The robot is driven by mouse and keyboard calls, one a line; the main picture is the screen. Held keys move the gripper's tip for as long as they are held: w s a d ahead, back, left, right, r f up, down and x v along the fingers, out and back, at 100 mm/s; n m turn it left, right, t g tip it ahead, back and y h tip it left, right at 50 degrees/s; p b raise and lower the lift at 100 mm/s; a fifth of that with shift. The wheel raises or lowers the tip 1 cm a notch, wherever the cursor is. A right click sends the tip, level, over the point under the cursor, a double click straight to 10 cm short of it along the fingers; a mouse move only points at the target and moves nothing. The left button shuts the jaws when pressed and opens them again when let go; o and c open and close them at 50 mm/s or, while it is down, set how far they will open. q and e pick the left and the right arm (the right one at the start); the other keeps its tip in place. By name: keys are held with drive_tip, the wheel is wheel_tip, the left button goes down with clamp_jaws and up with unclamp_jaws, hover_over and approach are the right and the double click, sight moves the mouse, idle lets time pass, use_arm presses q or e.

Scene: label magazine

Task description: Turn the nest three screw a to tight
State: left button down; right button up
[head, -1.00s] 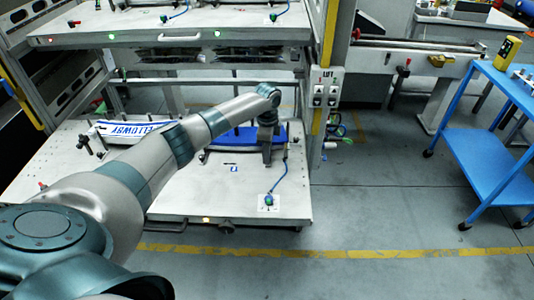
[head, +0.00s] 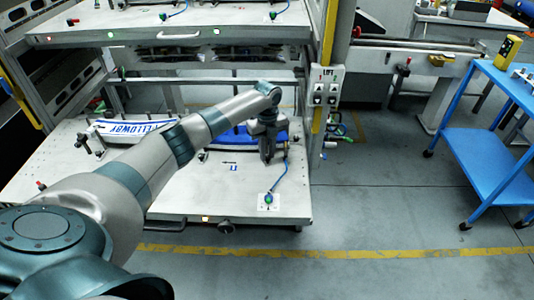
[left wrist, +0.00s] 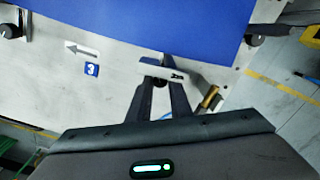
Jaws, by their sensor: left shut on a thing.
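My left gripper (head: 267,158) points down at the front edge of the blue part on the lower tray, towards its right end. In the left wrist view its two dark fingers (left wrist: 161,88) come together at a small dark screw, mostly hidden between the tips. A pale plate with a dark marking (left wrist: 178,76) lies right at the tips. A blue label with a 3 (left wrist: 91,69) and an arrow label (left wrist: 82,49) are left of the fingers. The blue part (left wrist: 140,25) lies just beyond. My right gripper is not in view.
Dark knobs stand at the left (left wrist: 10,31) and right (left wrist: 258,38) of the blue part. A brass piece (left wrist: 210,97) is close right of the fingers. A green knob with a blue cable (head: 268,198) sits on the tray (head: 185,205). The upper tray (head: 150,36) hangs above.

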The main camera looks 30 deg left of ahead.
use_arm(q)
drive_tip(key=m+b, duration=0.1)
drive_tip(key=m, duration=0.4)
drive_tip(key=shift+w+m, duration=0.1)
drive_tip(key=shift+m, duration=0.3)
drive_tip(key=c, duration=1.6)
unclamp_jaws()
drive_tip(key=shift+d+r, duration=0.1)
drive_tip(key=shift+r, duration=0.1)
